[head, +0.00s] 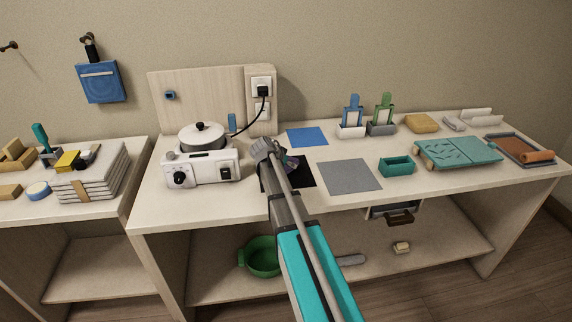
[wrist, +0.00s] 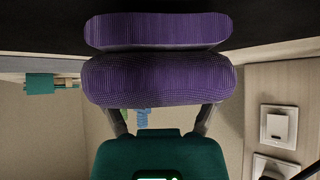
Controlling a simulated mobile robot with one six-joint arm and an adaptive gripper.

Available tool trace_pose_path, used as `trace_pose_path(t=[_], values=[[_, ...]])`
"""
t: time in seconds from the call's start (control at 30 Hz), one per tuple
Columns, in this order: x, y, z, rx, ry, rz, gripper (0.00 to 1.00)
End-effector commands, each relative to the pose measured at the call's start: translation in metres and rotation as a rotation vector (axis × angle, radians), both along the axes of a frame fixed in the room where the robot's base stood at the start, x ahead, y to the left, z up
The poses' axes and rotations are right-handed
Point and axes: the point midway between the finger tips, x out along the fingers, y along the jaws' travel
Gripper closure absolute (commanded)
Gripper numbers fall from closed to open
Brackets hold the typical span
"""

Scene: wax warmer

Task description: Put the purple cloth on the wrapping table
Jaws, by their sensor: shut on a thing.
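My gripper (head: 278,152) is shut on the purple cloth (wrist: 158,72). In the wrist view the cloth is a thick, folded, ribbed bundle between the two fingers. In the head view my gripper hides most of it; only a small dark purplish part (head: 292,161) shows, over the black mat (head: 304,177) on the long table. A dark surface (wrist: 160,22) lies close along the cloth in the wrist view; I cannot tell whether they touch. Neither table is labelled: a long pale table (head: 240,205) stands at centre and right, and a shorter one (head: 105,210) at left.
A white warmer with a lidded pot (head: 202,160) stands left of my gripper. A blue mat (head: 307,137), grey mat (head: 348,177) and green tray (head: 397,166) lie to the right. The left table holds a banded stack (head: 92,180). A narrow gap separates the tables.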

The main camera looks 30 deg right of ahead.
Motion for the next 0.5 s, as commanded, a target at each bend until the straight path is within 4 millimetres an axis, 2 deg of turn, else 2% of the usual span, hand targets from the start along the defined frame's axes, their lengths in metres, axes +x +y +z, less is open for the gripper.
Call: trace_pose_path(t=[0.27,0.5], values=[[0.0,0.0,0.028,0.0,0.0,0.0,0.74],[-0.026,0.007,0.056,0.0,0.0,0.0,0.74]])
